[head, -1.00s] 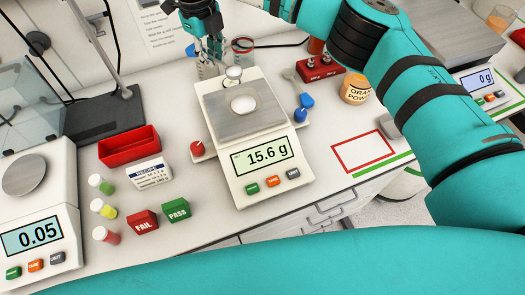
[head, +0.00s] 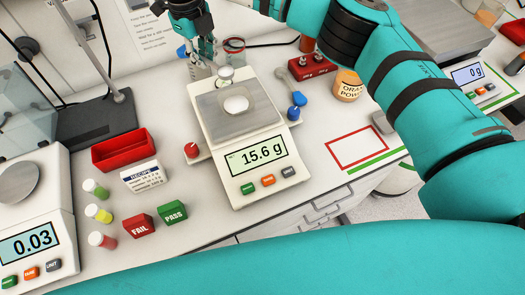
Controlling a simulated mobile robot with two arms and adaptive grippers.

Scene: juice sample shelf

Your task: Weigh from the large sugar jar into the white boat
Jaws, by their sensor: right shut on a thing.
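The white boat (head: 236,104) lies on the grey pan of the middle scale (head: 240,150), whose display reads 15.6 g. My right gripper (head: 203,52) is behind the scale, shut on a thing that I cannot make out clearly. Clear and pale items (head: 199,71) stand or hang just below its fingers. A clear jar (head: 234,50) with a reddish band is just right of the gripper. I cannot tell which container is the large sugar jar. A small pale-topped vessel (head: 225,74) is at the pan's back edge. My left gripper is not in view.
A left scale (head: 32,240) reads 0.03. An orange powder jar (head: 348,86) and red-outlined area (head: 357,149) are at right.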

